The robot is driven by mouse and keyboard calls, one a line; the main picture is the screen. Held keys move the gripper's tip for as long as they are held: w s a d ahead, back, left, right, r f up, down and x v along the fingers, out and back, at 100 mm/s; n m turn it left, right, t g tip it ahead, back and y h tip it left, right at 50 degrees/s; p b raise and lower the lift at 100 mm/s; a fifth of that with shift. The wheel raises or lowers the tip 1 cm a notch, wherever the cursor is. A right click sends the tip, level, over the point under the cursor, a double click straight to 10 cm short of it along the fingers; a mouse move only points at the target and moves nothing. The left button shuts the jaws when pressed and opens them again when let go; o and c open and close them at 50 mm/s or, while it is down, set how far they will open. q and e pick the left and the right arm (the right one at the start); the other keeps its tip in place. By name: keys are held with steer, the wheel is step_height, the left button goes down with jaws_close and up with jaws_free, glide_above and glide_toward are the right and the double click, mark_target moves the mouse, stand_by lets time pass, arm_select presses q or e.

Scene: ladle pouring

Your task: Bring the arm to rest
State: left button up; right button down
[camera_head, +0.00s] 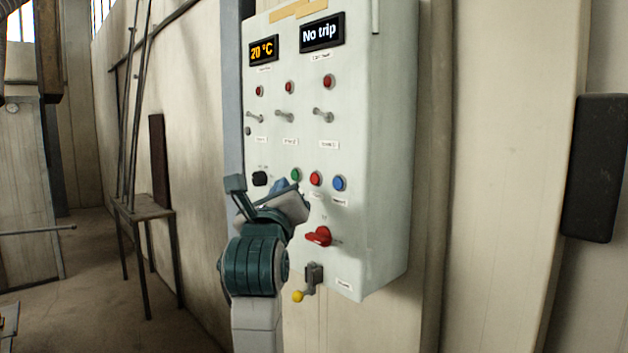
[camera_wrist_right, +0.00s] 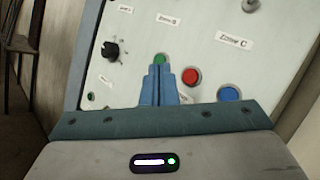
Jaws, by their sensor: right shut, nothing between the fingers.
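My right arm rises from the bottom in the head view, and its gripper (camera_head: 280,186) is in front of the lower part of the grey control cabinet (camera_head: 385,150). In the right wrist view the blue fingers (camera_wrist_right: 160,82) are shut with nothing between them. Their tips overlap the lower edge of the green button (camera_wrist_right: 161,59); I cannot tell whether they touch it. The red button (camera_wrist_right: 191,76) and blue button (camera_wrist_right: 229,94) are to the right of the fingers. My left gripper is not in view.
The cabinet displays read "20 °C" (camera_head: 263,50) and "No trip" (camera_head: 322,32). A red rotary handle (camera_head: 318,236) and a yellow-knobbed lever (camera_head: 299,296) sit low on the panel, close to my arm. A small metal stand (camera_head: 147,212) is at left. Open floor lies left of the cabinet.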

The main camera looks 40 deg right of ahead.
steer(key=shift+f, duration=0.1)
stand_by(0.5)
